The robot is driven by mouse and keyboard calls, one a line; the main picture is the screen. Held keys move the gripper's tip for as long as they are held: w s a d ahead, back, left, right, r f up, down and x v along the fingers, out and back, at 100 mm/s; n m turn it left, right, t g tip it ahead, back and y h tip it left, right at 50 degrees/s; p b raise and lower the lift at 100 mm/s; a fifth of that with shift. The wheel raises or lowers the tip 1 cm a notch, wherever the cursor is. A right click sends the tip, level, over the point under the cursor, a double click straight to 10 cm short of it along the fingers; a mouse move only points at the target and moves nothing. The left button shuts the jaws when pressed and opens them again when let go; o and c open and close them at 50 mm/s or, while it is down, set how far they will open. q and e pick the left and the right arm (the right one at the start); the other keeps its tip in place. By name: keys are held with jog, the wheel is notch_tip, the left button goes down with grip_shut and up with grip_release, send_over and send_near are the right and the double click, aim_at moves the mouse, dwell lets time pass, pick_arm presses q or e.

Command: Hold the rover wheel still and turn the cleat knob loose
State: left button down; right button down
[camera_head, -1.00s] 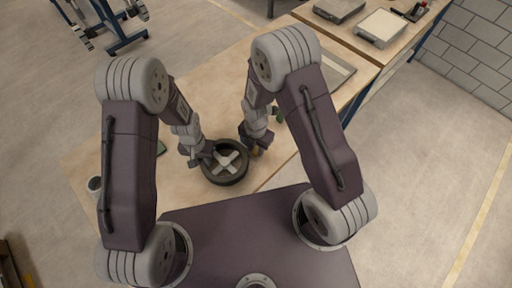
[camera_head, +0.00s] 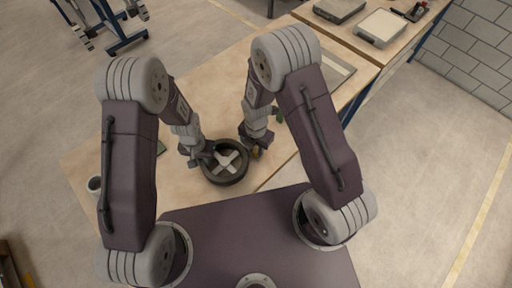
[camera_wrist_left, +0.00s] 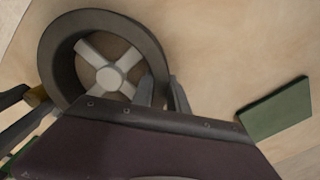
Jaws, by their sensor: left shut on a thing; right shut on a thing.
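The rover wheel (camera_head: 224,181) is a dark ring with pale cross spokes, lying flat on the wooden table. It also shows in the left wrist view (camera_wrist_left: 53,62). My left gripper (camera_head: 209,156) is shut on the wheel's rim; in the left wrist view its two fingers (camera_wrist_left: 161,88) straddle the rim. My right gripper (camera_head: 254,149) is at the wheel's right side, shut on the cleat knob. The cleat knob (camera_wrist_left: 38,96) is a small yellow-brown piece at the wheel's outer edge in the left wrist view, partly hidden by my right gripper's dark fingers.
A green block (camera_wrist_left: 275,110) lies on the table beside the wheel. Trays (camera_head: 381,27) sit on the far bench. The wooden table (camera_head: 222,85) is bare behind the wheel.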

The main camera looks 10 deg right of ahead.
aim_at(256, 150)
jog(key=c, duration=1.4)
grip_release()
jog(key=shift+o, duration=0.2)
jog(key=shift+r, duration=4)
